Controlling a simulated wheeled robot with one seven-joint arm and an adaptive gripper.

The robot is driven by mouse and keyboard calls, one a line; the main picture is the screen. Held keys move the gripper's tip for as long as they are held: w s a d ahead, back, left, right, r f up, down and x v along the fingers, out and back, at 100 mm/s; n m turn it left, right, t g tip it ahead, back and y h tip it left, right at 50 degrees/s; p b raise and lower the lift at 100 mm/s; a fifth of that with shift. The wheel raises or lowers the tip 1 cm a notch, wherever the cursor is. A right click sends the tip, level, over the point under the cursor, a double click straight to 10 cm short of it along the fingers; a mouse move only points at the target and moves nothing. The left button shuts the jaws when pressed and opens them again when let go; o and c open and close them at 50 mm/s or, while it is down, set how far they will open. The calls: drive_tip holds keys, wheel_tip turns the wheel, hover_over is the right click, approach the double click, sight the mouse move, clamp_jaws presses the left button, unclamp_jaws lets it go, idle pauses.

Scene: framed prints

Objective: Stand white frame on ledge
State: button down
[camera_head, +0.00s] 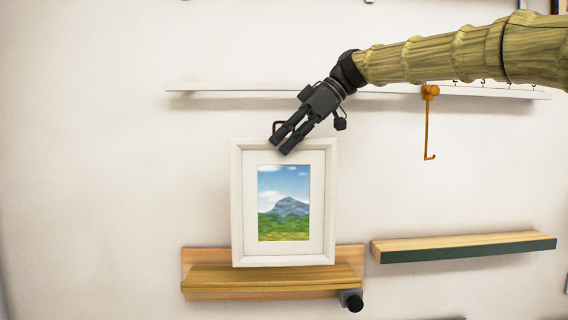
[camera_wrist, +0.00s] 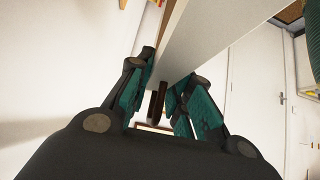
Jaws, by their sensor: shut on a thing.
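The white frame (camera_head: 243,205), with a mountain picture, is upright in front of the wall. Its bottom edge shows over the top of the wooden ledge (camera_head: 215,278); I cannot tell whether it touches. My gripper (camera_head: 286,146) comes down from the upper right and is shut on the white frame at its top edge. A small brown loop (camera_head: 277,128) stands at the frame's top beside the fingers. In the wrist view the fingers (camera_wrist: 162,105) flank a dark brown piece, with a pale slab beyond them. The exact grip is partly hidden.
A long white shelf (camera_head: 225,88) runs along the wall above the frame. An orange hook (camera_head: 428,125) hangs at the right. A green-fronted wooden shelf (camera_head: 465,247) is at the lower right. A dark cylinder (camera_head: 351,299) sits at the ledge's right end.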

sight(283, 166)
drive_tip(key=shift+w+f+p, duration=0.75)
drive_tip(key=shift+w+f, duration=1.8)
drive_tip(key=shift+f, duration=0.25)
drive_tip(key=shift+w+f, duration=0.25)
drive_tip(key=shift+f, duration=0.45)
drive_tip(key=c, duration=1.3)
unclamp_jaws()
